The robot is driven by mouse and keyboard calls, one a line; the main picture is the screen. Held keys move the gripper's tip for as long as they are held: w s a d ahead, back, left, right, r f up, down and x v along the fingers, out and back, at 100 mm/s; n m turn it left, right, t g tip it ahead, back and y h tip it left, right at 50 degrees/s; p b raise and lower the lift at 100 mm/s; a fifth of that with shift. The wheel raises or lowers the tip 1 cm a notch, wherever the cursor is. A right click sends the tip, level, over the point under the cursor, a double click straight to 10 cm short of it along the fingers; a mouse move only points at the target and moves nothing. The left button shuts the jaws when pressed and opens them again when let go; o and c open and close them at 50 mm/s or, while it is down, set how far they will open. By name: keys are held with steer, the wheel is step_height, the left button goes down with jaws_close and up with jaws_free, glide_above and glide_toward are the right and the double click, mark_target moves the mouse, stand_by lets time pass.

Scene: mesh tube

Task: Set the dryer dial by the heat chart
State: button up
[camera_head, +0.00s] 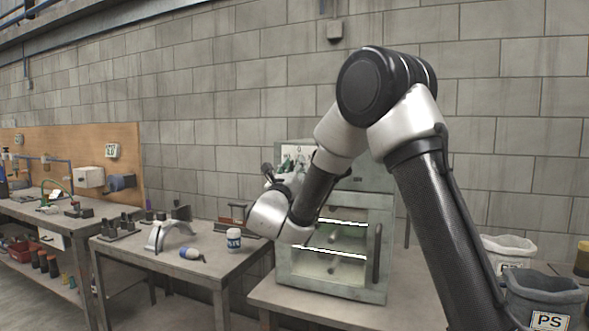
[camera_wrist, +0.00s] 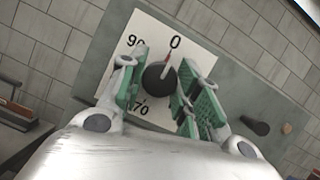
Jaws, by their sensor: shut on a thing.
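The dryer (camera_head: 385,215) is a grey-green cabinet with a glass door and a dark vertical handle (camera_head: 377,255). Its dial plate (camera_head: 290,151) is white, high on the front, partly hidden by my gripper (camera_head: 283,172). In the wrist view the dial (camera_wrist: 158,80) is a round dark knob with a red pointer directed toward the 0 on the plate (camera_wrist: 200,48). Numbers 90, 0 and 70 show; others are hidden. My gripper (camera_wrist: 161,77) has its green-padded fingers on either side of the knob, shut on it. I cannot make out a heat chart.
Bins (camera_head: 545,290) stand at right. A dark cylindrical part (camera_wrist: 255,123) juts from the dryer right of the dial.

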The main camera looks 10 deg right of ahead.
steer(key=shift+m, duration=0.4)
steer(key=m+g, duration=0.3)
steer(key=m, duration=0.7)
steer(key=m+g, duration=0.3)
steer(key=m, duration=0.7)
steer(key=m+g+h, duration=0.1)
steer(key=m+g, duration=0.3)
steer(key=m, duration=0.6)
steer(key=shift+w+a+r+m, duration=0.1)
steer(key=shift+a+r+m, duration=0.1)
steer(key=shift+m, duration=0.2)
steer(key=shift+d+m+t+y, duration=0.1)
steer(key=shift+m+t+y, duration=0.15)
steer(key=shift+m+y, duration=0.95)
steer(key=shift+d+m+t+y, duration=0.1)
steer(key=shift+m+t+y, duration=0.3)
steer(key=shift+m, duration=1.4)
